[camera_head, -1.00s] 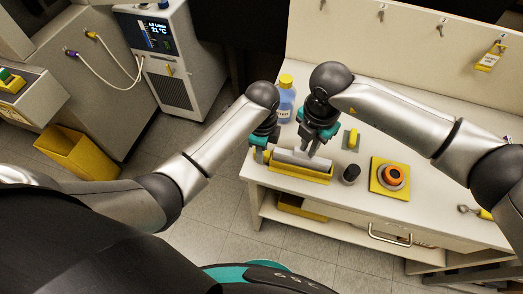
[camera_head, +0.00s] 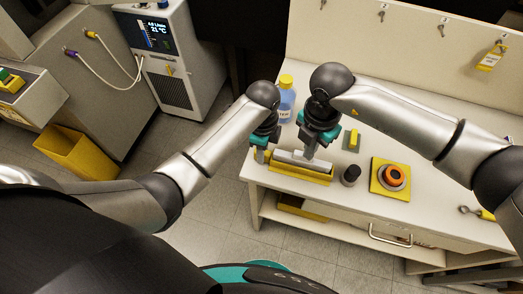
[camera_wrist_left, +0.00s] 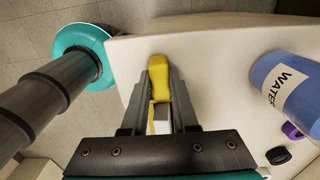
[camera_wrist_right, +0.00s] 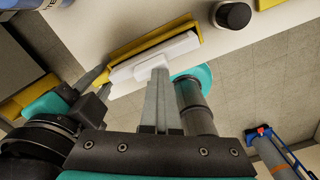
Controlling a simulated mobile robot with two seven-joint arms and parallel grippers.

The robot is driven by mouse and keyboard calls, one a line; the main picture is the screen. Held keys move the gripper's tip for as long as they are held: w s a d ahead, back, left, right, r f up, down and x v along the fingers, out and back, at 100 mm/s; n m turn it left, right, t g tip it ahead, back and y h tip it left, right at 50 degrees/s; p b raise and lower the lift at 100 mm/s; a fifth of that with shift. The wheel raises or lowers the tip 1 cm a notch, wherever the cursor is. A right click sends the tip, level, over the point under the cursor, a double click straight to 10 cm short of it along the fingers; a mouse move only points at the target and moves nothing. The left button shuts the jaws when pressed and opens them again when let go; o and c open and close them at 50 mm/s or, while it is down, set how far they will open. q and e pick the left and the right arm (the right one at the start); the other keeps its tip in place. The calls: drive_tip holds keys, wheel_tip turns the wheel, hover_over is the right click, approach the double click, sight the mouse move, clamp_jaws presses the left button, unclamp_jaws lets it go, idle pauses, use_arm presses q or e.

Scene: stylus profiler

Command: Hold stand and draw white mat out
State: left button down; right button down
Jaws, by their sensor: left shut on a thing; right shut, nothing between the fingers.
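The yellow stand (camera_head: 290,174) lies along the front left edge of the bench, with the white mat (camera_head: 288,157) on it as a long pale strip. My left gripper (camera_head: 261,155) is shut on the stand's left end; the left wrist view shows the yellow end (camera_wrist_left: 158,78) between its fingers. My right gripper (camera_head: 308,156) is shut with its fingertips at the mat. In the right wrist view, its closed fingers (camera_wrist_right: 158,76) meet the white mat (camera_wrist_right: 128,74) near its middle, with the yellow stand (camera_wrist_right: 150,40) alongside. The fingers hide part of the mat.
A water bottle (camera_head: 286,104) stands behind the grippers. A dark cylinder (camera_head: 350,175), a small yellow-topped block (camera_head: 353,139) and an orange knob on a yellow plate (camera_head: 377,188) sit to the right.

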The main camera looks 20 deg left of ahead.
drive_tip(key=shift+w+r, duration=0.1)
drive_tip(key=shift+r, duration=1.75)
drive_tip(key=c, duration=1.5)
unclamp_jaws()
drive_tip(key=shift+c, duration=0.2)
drive_tip(key=o, duration=0.5)
drive_tip(key=shift+c, duration=0.6)
drive_tip(key=shift+r, duration=2.5)
